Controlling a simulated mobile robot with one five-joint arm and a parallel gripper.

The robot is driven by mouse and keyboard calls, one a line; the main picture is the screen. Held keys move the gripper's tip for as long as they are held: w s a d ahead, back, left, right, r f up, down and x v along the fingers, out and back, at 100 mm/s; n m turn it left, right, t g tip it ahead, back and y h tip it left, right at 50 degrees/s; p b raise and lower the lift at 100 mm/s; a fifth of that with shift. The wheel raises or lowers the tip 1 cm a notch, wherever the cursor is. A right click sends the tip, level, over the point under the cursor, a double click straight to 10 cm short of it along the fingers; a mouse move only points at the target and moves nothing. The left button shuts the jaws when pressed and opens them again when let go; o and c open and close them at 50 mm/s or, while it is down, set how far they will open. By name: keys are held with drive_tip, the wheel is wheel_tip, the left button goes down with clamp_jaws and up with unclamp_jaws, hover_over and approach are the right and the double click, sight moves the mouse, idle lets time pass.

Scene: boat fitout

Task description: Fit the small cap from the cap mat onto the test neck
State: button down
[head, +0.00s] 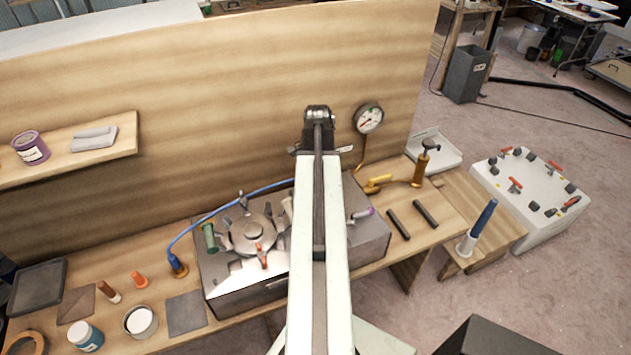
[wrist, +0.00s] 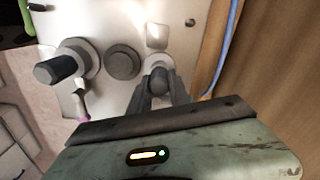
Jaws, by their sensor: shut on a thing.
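In the wrist view my gripper (wrist: 161,88) is shut on a small dark round piece that looks like the small cap (wrist: 160,78). The cap is at the edge of a pale round fitting (wrist: 155,60), probably the test neck, on the light metal top. I cannot tell whether it touches or is seated. In the head view my arm hides my gripper and the cap. A dark square mat (head: 186,313) lies left of the metal box (head: 375,245); I cannot tell if it is the cap mat.
A round lidded fitting (head: 250,234) and a green cylinder (head: 209,237) stand on the box. A blue hose (head: 215,208) runs behind them. A pressure gauge (head: 369,119) is at the wooden back panel. Two black bars (head: 425,214) lie right of the box.

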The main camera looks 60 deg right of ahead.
drive_tip(key=shift+f, duration=0.1)
drive_tip(key=c, duration=0.6)
unclamp_jaws()
wheel_tip(320, 180, up, 9)
drive_tip(key=p, duration=0.8)
drive_tip(key=shift+f+p, duration=0.15)
drive_tip(key=shift+p, duration=0.25)
drive_tip(key=shift+f, duration=0.1)
